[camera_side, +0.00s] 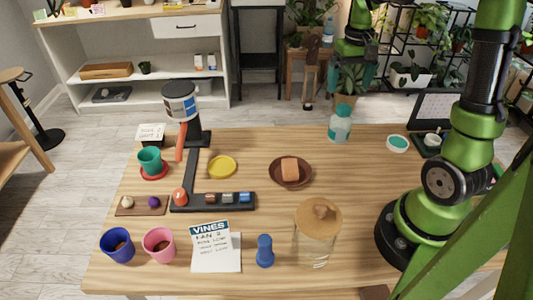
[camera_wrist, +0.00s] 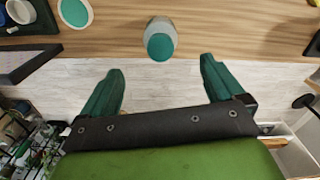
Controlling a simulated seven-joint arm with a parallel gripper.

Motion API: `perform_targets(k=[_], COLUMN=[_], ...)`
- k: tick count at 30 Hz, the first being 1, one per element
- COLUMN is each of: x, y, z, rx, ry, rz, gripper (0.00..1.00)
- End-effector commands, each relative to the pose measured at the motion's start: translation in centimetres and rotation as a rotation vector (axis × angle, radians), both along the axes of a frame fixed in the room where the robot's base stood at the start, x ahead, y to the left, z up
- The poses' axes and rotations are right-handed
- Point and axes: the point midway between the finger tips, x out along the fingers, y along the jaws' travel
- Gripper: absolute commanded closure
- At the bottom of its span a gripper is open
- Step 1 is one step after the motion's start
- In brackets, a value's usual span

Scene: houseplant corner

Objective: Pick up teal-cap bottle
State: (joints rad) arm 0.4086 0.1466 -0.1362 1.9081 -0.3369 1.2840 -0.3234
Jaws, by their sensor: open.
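The teal-cap bottle (camera_side: 340,126) stands upright near the far edge of the wooden table in the side view. It has a pale, see-through body and a teal cap. In the wrist view the bottle (camera_wrist: 161,39) is seen from above, cap towards me, at the top centre. My gripper (camera_wrist: 157,80) is open and empty, its two teal fingers spread wide and apart from the bottle. In the side view my gripper (camera_side: 350,88) hangs above and just beyond the bottle, past the table's far edge.
A small teal-topped dish (camera_side: 397,144) and a dark framed item (camera_side: 434,112) are right of the bottle. A brown bowl (camera_side: 291,172) with an orange block sits nearer the front left. A glass jar with a lid (camera_side: 318,222) stands at the front. Table around the bottle is clear.

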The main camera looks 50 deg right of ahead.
Motion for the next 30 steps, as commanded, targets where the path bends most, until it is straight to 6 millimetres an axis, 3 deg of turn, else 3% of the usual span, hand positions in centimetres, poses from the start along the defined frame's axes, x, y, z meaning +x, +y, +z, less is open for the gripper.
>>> perform_targets(k=[3,9,16,24,30], x=[-0.1,0.0,0.0,0.0,0.1], y=[0.1,0.1,0.0,0.0,0.0], z=[-2.8,-6.1,-7.7,-11.6,-12.3], rx=[0.003,0.001,0.001,0.003,0.001], ry=[0.004,0.002,0.0,0.001,-0.003], rz=[-0.001,-0.001,-0.002,-0.003,-0.002], gripper=[0.05,0.05,0.05,0.05,0.05])
